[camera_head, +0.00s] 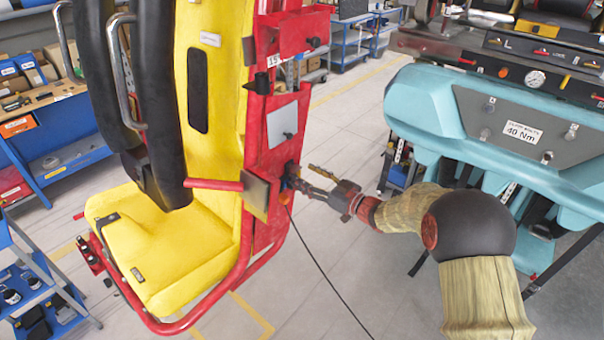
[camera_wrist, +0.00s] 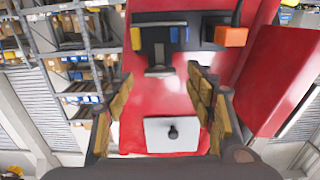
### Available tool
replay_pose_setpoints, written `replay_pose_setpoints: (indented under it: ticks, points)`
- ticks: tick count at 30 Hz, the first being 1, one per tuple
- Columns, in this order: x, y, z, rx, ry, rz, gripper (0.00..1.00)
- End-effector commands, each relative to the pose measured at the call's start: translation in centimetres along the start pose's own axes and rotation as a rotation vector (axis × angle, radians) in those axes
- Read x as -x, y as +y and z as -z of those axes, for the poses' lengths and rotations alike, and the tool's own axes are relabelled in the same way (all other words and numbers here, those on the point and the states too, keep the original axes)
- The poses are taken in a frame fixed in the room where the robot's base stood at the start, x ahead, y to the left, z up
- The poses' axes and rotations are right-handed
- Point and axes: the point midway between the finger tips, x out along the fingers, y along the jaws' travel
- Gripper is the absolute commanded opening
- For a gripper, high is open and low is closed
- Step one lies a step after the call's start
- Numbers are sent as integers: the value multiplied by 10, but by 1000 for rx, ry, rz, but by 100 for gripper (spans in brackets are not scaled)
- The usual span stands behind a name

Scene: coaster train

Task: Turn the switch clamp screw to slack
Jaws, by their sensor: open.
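My gripper (camera_head: 307,179) is open beside the red column (camera_head: 283,125) of the yellow seat, pointing at small parts low on it. In the wrist view my gripper (camera_wrist: 159,78) has its two fingers spread, with nothing between the tips. Ahead of them on the red face is a black bracket (camera_wrist: 159,50) with small blue and yellow parts and an orange block (camera_wrist: 230,36) to its right. This looks like the switch mount. I cannot make out the clamp screw for certain. A pale plate (camera_wrist: 155,136) with a black knob sits lower in that view.
The yellow seat (camera_head: 185,255) and its red side tube stand left of my gripper. A teal car body (camera_head: 420,100) stands to the right. A thin black cable (camera_head: 325,275) runs down from the column. Floor between seat and teal body is mostly clear.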

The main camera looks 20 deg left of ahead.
Motion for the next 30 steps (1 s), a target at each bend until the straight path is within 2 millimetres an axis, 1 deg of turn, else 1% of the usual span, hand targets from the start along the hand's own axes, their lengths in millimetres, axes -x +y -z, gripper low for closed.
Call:
replay_pose_setpoints:
  ticks: [1,3,6,15,30]
  points:
    - [-7,0,-1,1,0,2,55]
    - [-14,0,0,1,1,2,55]
    - [-20,0,0,1,0,0,55]
    - [-23,0,0,1,0,-1,55]
    - [-22,0,0,1,0,-1,27]
